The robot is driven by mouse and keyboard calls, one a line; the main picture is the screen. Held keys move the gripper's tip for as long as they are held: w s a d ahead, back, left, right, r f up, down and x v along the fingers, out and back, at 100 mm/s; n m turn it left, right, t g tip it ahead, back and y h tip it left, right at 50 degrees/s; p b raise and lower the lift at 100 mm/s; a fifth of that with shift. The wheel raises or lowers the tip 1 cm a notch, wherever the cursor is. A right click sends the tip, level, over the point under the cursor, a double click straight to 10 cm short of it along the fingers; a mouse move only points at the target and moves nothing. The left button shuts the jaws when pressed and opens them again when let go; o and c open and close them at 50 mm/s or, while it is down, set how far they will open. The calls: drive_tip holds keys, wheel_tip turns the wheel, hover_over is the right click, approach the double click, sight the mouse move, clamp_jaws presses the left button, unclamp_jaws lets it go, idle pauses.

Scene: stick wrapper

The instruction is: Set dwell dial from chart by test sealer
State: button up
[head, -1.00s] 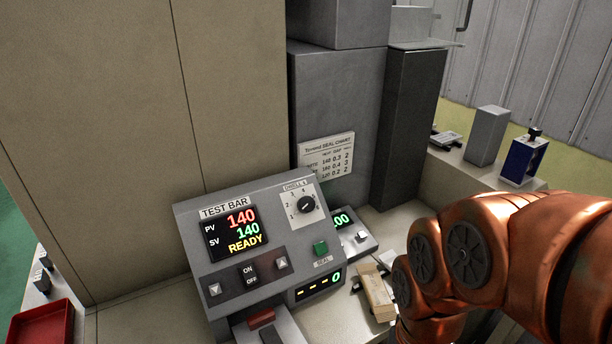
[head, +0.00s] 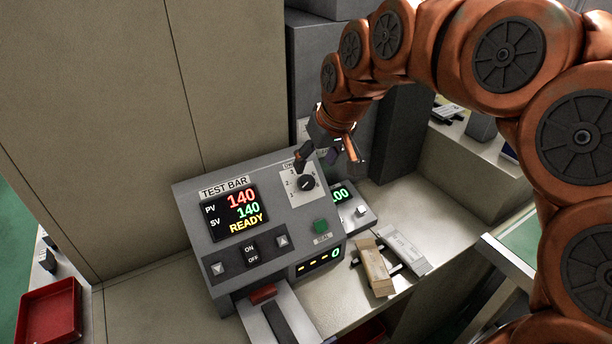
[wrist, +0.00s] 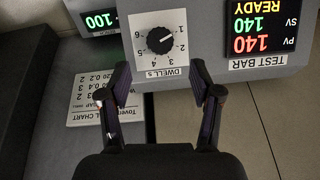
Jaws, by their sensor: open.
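The dwell dial (head: 307,182) is a black knob on a white numbered plate at the upper right of the grey test sealer (head: 192,250). In the wrist view the dial (wrist: 160,40) appears upside down, and its white mark seems to point toward 1. My gripper (head: 328,156) is open and empty at the sealer's upper back edge, close to the dial. In the wrist view its fingertips (wrist: 160,71) are spread either side of the DWELL label, short of the knob. The chart (wrist: 90,105) is upside down there, partly covered by a finger; my gripper mostly hides it in the head view.
The sealer display (head: 233,212) reads PV 140, SV 140, READY. A green button (head: 320,225) sits below the dial. A small unit with a green display (head: 352,207) stands right of the sealer. Tan and pale packs (head: 374,268) lie on the bench. A red tray (head: 50,312) is at left.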

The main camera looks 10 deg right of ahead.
sight(307, 180)
drive_tip(key=shift+p+x, duration=1.25)
drive_tip(key=shift+x, duration=2.55)
drive_tip(key=shift+s, duration=0.1)
drive_tip(key=c, duration=1.1)
